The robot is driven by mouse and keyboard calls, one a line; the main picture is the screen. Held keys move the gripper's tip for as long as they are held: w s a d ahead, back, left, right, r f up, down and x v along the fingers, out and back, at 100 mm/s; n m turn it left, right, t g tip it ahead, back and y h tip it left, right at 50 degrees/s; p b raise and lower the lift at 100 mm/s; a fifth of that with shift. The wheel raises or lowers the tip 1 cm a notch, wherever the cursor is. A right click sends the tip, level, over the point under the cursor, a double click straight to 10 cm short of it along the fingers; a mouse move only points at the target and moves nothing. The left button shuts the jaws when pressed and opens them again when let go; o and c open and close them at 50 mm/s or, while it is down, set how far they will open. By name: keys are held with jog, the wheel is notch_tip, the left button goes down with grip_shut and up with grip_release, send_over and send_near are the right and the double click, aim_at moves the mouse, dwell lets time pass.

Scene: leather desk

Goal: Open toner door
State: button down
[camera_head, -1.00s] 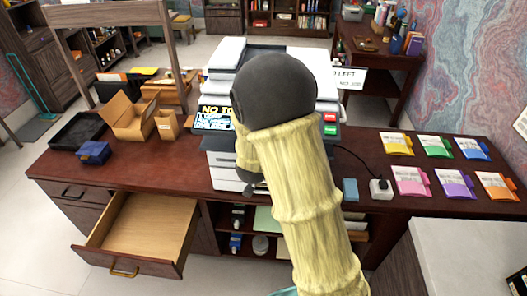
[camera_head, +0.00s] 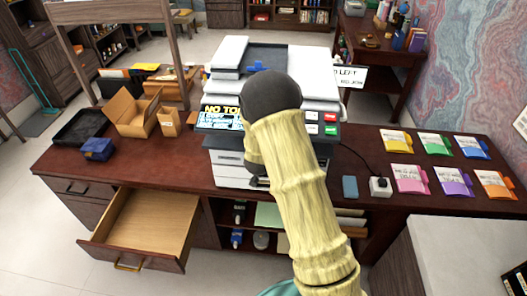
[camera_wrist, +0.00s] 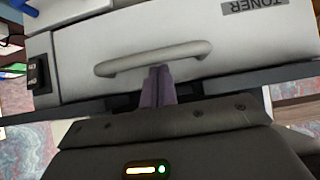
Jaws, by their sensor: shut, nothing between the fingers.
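The printer (camera_head: 228,165) stands on the desk, pale grey, with its screen and buttons facing me. In the wrist view its light grey toner door (camera_wrist: 230,50) fills the upper part, with a TONER label upside down at the upper right. A grey bar handle (camera_wrist: 152,59) runs across the door. My gripper (camera_wrist: 157,72) is shut and empty, its dark purple fingertips right at the handle's lower edge in the picture. I cannot tell whether they touch it. The door looks closed. In the head view my arm covers part of the printer front and hides the fingertips.
The desk (camera_head: 330,180) has an open empty drawer (camera_head: 145,222) at the left. A cardboard box (camera_head: 137,115), a black tray (camera_head: 80,127) and a blue box (camera_head: 97,149) stand left. A power plug (camera_head: 380,186), a blue block (camera_head: 350,186) and several colored packets lie right.

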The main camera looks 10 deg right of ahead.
jog(key=shift+w+f, duration=0.2)
jog(key=shift+f+b, duration=0.1)
jog(key=shift+b, duration=0.25)
jog(key=shift+s+f+b, duration=0.1)
jog(key=shift+f+b, duration=0.05)
jog(key=shift+b, duration=0.15)
jog(key=shift+s+a+t+b, duration=0.1)
jog(key=shift+s+t+b, duration=0.15)
jog(key=shift+t+b, duration=0.05)
